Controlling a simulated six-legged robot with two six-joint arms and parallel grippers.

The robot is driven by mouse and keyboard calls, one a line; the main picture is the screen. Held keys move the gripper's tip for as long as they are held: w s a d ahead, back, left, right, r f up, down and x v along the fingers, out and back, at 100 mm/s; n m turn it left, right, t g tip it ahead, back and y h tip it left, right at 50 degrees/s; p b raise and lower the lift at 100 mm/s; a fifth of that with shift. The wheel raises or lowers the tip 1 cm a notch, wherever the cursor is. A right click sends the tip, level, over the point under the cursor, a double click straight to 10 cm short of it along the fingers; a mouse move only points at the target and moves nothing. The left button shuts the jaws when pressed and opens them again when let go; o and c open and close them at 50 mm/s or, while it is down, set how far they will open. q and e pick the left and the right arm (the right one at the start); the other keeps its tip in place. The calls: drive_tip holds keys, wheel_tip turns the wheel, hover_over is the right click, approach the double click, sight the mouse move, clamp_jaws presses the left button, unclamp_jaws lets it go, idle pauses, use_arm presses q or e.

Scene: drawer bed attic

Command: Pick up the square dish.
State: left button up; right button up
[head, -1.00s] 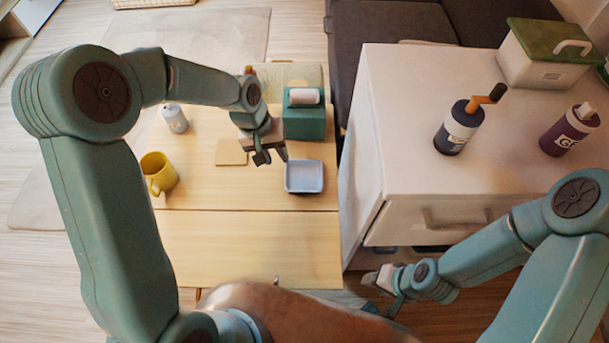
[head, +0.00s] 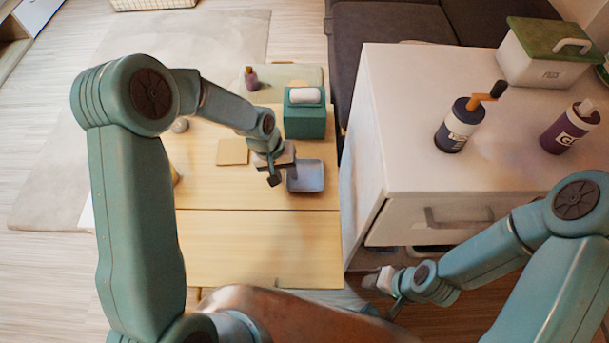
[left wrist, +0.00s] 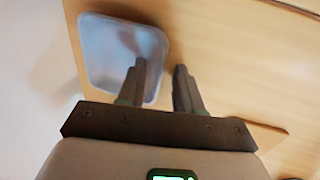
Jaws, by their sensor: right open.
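The square dish (head: 308,178) is pale blue-grey with a raised rim. It sits upright near the right edge of the wooden table (head: 245,245). My left gripper (head: 276,178) is at the dish's left side, with its fingers pointing down. In the left wrist view the dish (left wrist: 105,50) lies at the upper left, and one finger of my left gripper (left wrist: 160,75) overlaps it while the other is over bare wood. I cannot tell whether a finger touches the rim. My right gripper (head: 384,283) is low beside the white cabinet, away from the dish.
A teal box (head: 304,122) with a white roll stands behind the dish. A flat tan square (head: 232,152) lies to its left. The white cabinet (head: 365,170) rises close on the right, with bottles on top. The table's front half is clear.

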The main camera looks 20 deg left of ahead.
use_arm(q)
drive_tip(key=shift+f, duration=0.15)
clamp_jaws()
